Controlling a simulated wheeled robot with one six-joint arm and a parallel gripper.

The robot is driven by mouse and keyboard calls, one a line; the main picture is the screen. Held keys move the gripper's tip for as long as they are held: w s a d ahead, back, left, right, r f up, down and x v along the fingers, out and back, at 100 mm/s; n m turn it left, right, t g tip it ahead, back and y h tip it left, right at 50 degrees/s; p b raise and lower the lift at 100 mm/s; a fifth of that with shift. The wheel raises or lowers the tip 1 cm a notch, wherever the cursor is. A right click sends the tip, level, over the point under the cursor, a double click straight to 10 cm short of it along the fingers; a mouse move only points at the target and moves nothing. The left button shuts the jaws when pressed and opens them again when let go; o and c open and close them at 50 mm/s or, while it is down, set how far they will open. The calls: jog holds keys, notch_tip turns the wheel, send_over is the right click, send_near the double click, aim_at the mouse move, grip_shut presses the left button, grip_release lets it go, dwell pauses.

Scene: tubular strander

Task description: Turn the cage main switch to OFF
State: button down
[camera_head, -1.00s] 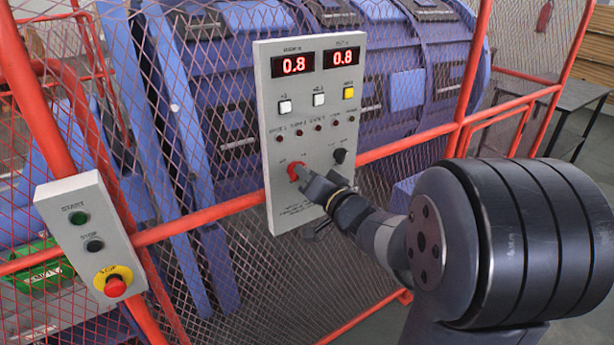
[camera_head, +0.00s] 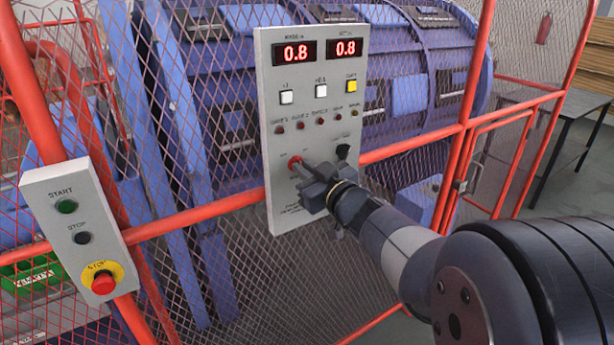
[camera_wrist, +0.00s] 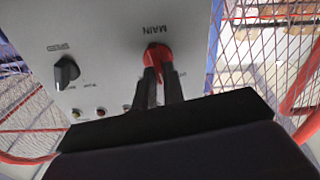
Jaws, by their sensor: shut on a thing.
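The cage main switch is a red rotary knob (camera_head: 294,162) low on the left of the grey control panel (camera_head: 283,200). In the wrist view the red knob (camera_wrist: 156,54) sits below the upside-down label MAIN. My gripper (camera_head: 303,168) is at the panel, its two dark fingers (camera_wrist: 160,88) shut on the red knob, one on each side. The fingers cover part of the knob, so its pointer direction is hard to tell. Part of the marking beside it is hidden.
A black knob (camera_head: 343,151) is right of the red one; it also shows in the wrist view (camera_wrist: 66,72). Two red displays (camera_head: 319,50) read 0.8. A START/STOP box (camera_head: 95,240) hangs on the red mesh fence at left. Blue machinery stands behind.

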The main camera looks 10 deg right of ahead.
jog(key=shift+a+n+b, duration=0.2)
jog(key=shift+n+b, duration=1.5)
jog(key=shift+n, duration=1.7)
jog(key=c, duration=1.5)
grip_release()
jog(key=shift+f, duration=0.1)
jog(key=v, duration=1.1)
jog(key=shift+p, duration=0.45)
jog(key=shift+w, duration=0.1)
